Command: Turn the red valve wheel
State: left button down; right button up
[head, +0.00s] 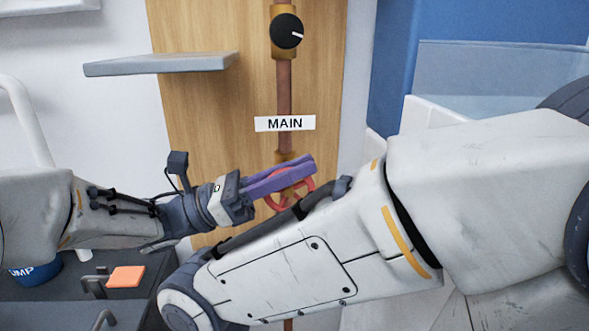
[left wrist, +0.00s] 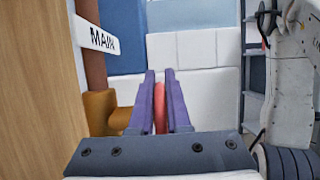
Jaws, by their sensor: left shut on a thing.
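The red valve wheel (head: 309,184) sits on the brass and copper pipe below the MAIN sign. Part of it is hidden behind my left gripper and my right arm. My left gripper (head: 311,166) reaches in from the left, and its purple fingers are shut on the wheel's rim. In the left wrist view the red rim of the wheel (left wrist: 160,108) stands between the two fingers (left wrist: 160,76). My right arm crosses the front of the head view from the right, and its gripper does not show.
The MAIN sign (head: 285,123) and a black dial (head: 287,31) are on the pipe above. A grey shelf (head: 160,64) juts out at upper left. An orange block (head: 126,277) and a blue container (head: 38,273) are at lower left. My right arm fills much of the right side.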

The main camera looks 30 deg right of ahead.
pick_arm(q)
jog(key=shift+s+d+f+t+y+b, duration=0.15)
jog(key=shift+t+y+b, duration=0.15)
jog(key=shift+y+b, duration=0.4)
jog(key=shift+d+t+y, duration=0.15)
jog(key=shift+t+y, duration=0.15)
jog(key=shift+y, duration=0.4)
jog(key=shift+d+y, duration=0.1)
jog(key=shift+y, duration=0.2)
jog(key=shift+s+d+f+t+y, duration=0.1)
jog(key=shift+d+t+y, duration=0.05)
jog(key=shift+t+y, duration=0.4)
jog(key=shift+s+d+f+t+y+p, duration=0.1)
jog(key=shift+f+t+y+p, duration=0.15)
jog(key=shift+y, duration=0.2)
jog(key=shift+d+t+y+p, duration=0.1)
jog(key=shift+y+p, duration=0.25)
jog(key=shift+y, duration=0.05)
jog(key=shift+f, duration=0.1)
